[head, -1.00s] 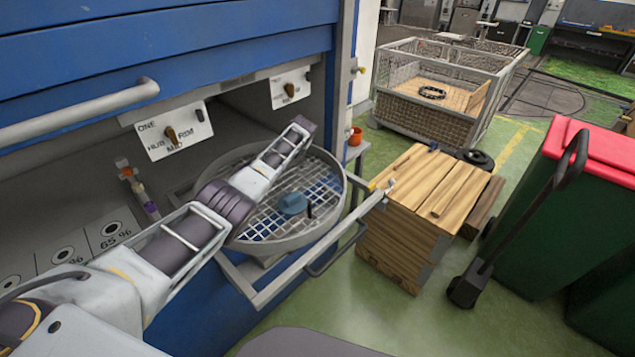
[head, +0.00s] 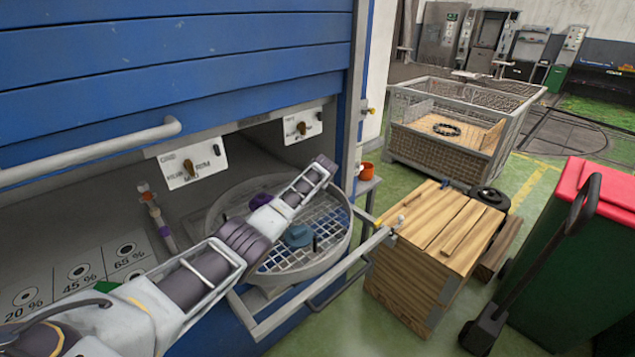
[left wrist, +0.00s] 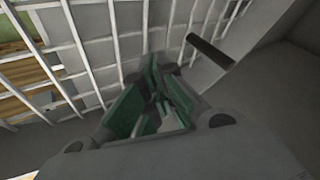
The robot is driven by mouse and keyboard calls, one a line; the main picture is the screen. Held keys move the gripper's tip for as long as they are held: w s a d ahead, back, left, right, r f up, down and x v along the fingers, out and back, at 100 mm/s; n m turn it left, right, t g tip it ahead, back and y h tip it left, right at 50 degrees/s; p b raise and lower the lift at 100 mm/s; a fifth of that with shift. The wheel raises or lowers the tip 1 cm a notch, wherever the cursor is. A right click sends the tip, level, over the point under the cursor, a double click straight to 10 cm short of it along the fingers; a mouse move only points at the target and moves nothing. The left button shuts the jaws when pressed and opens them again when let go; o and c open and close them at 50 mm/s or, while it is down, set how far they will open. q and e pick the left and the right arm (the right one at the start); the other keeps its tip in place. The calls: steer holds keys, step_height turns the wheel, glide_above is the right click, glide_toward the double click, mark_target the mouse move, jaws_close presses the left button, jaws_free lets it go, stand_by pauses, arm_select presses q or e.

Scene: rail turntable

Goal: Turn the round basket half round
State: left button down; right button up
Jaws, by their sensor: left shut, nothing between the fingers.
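The round basket (head: 342,232) is a grey ring with a wire-mesh floor, at the opening of the blue cabinet. A blue part (head: 298,236), a dark upright peg (head: 314,243) and purple parts (head: 261,200) show inside it. My left arm reaches across the basket in the head view; its gripper is hidden there. In the left wrist view my left gripper (left wrist: 162,85) is shut and empty, with green pads, close to the mesh (left wrist: 105,45). A dark peg (left wrist: 210,52) stands just right of the fingertips. I cannot tell whether they touch. My right gripper is out of view.
A grey rail frame (head: 320,285) juts out below the basket. The cabinet handle (head: 90,152) and knob plates (head: 192,166) are near the arm. A wooden crate stack (head: 415,270) stands right of the rail, with a red-lidded green bin (head: 612,255) beyond.

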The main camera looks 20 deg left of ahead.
arm_select(q)
steer(key=shift+s+r, duration=0.2)
steer(key=shift+r, duration=0.15)
steer(key=shift+s+d+r+p, duration=0.25)
steer(key=shift+d+r+p, duration=0.05)
steer(key=shift+r+p, duration=0.1)
steer(key=shift+v, duration=2.45)
steer(key=v, duration=0.2)
steer(key=shift+s+r, duration=0.15)
steer(key=shift+r, duration=0.1)
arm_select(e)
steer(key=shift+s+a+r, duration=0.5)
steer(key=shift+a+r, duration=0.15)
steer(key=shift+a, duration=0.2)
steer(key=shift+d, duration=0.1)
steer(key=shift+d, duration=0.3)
arm_select(q)
steer(key=shift+p, duration=0.3)
